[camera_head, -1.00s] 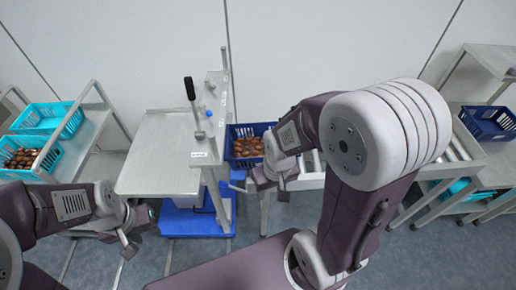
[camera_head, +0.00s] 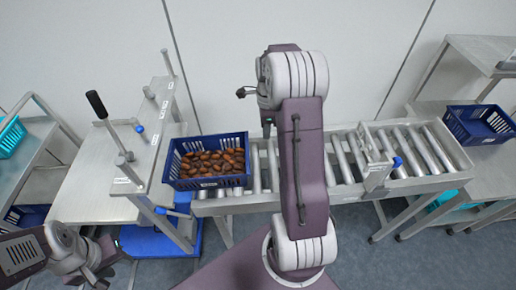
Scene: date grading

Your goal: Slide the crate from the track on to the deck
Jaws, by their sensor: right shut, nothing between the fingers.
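The blue crate (camera_head: 207,184) holds brown dates and sits level at the left end of the roller track (camera_head: 343,190). The pale grey deck (camera_head: 95,188) lies left of the crate, with an upright panel along its right edge between them. My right gripper (camera_head: 243,92) is shut and empty, beyond and above the crate's far right corner, apart from it. My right arm crosses over the track and hides part of its rollers. My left gripper (camera_head: 95,277) is low at the bottom left, in front of the deck; its fingers are too unclear to judge.
A black-handled lever (camera_head: 97,105) and a blue knob (camera_head: 139,128) stand by the deck's panel. A stop with a blue knob (camera_head: 397,162) crosses the track at right. An empty blue crate (camera_head: 480,124) sits on the right rack. A turquoise crate (camera_head: 10,137) is at far left.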

